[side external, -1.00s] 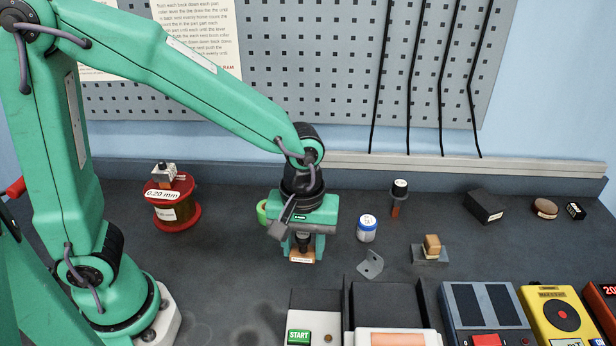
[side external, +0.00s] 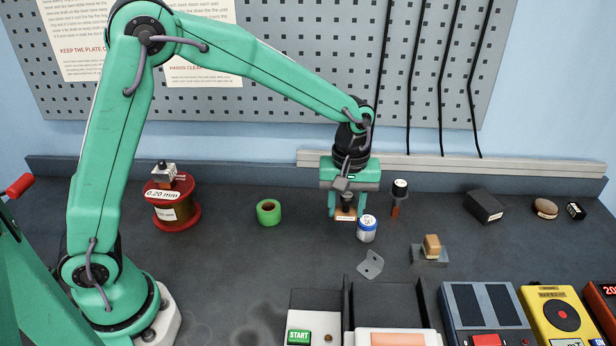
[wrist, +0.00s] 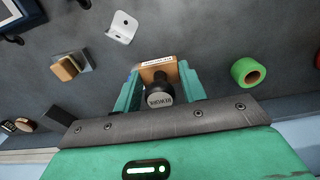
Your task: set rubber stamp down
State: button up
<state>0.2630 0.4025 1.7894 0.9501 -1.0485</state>
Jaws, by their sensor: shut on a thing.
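The rubber stamp (side external: 346,214) has a dark round handle and a wooden block base with a pale label. My gripper (side external: 347,208) is shut on the stamp, with one finger on each side of it. I cannot tell whether the base touches the bench.
A green tape roll (side external: 268,212) lies to the left. A grey bracket (side external: 370,264) and a wooden block on a metal plate (side external: 431,250) lie in front. A dark upright tool (side external: 398,198) stands to the right. Bench is clear between the tape roll and my gripper.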

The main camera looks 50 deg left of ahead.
jog(key=w+a+f, duration=0.2)
jog(key=a, duration=0.1)
jog(key=w+a+f, duration=0.2)
jog(key=a, duration=0.1)
jog(key=w+a+f, duration=0.2)
jog(key=a+f, duration=0.1)
jog(key=shift+w+a, duration=0.15)
jog(key=shift+a, duration=0.15)
jog(key=shift+f, duration=1.95)
jog(key=shift+f, duration=0.1)
jog(key=o, duration=1)
